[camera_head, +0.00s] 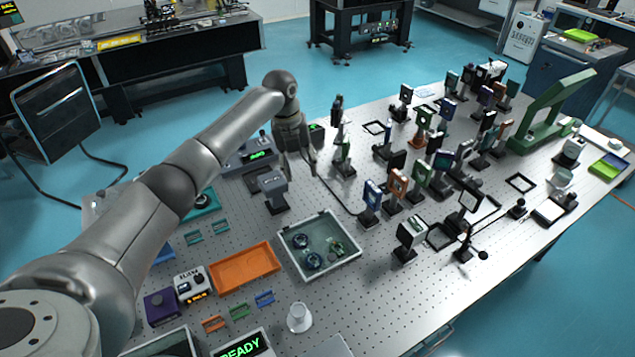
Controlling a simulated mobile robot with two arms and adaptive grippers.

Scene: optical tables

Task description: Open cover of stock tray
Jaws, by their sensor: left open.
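The stock tray looks to be the shallow grey-green tray (345,262) with a pale rim, near the middle of the table. Several small round dark-rimmed parts show inside it. I cannot tell whether a clear cover lies over it. My left gripper (299,163) points down above the table, behind the tray and apart from it. Its fingers are spread and nothing shows between them. My right gripper is not in view.
An orange tray (245,268) lies left of the stock tray. A dark grey post-like device (272,187) stands just left of my left gripper. A white cup-like piece (299,318) stands in front. Many mounted optics, such as a blue one (371,195), crowd the right side.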

